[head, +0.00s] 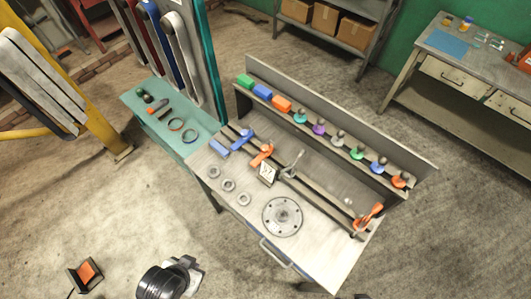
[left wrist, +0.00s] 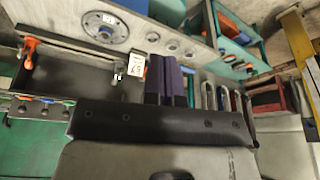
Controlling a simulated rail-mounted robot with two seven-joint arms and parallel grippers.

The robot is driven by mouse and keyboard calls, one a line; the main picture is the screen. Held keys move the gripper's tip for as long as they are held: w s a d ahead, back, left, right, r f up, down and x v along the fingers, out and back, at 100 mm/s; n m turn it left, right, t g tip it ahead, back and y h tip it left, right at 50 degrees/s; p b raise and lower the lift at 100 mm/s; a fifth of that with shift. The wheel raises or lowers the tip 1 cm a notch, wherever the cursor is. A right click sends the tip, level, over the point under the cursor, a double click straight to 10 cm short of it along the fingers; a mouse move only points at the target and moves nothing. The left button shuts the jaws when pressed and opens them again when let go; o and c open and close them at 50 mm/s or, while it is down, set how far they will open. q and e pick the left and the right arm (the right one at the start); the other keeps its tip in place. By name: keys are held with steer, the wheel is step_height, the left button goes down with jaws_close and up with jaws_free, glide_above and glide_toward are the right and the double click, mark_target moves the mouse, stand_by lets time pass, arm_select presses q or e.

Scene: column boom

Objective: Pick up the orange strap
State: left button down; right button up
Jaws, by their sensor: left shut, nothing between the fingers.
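I cannot make out a strap that is clearly orange. Long straps hang side by side on a teal rack (head: 208,60) in the head view: a dark red strap (head: 133,25), a blue strap (head: 166,45) and a grey strap (head: 187,55). Hanging loops also show right of centre in the left wrist view (left wrist: 223,98). My left gripper (left wrist: 164,62) shows in the left wrist view as dark purple fingers close together, shut and empty, with the bench beyond them. The straps are to its right there. I cannot make out the left gripper's fingers in the head view. The right gripper is not in view.
A workbench (head: 325,245) holds a round flanged disc (head: 282,216), several rings, orange clamps and a back shelf of coloured pieces. A teal side table (head: 205,121) with small loops adjoins it. A yellow post (head: 95,115) stands left.

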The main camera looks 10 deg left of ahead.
arm_select(q)
steer(key=c, duration=1.8)
jaws_free()
steer(key=shift+a, duration=0.1)
steer(key=o, duration=0.8)
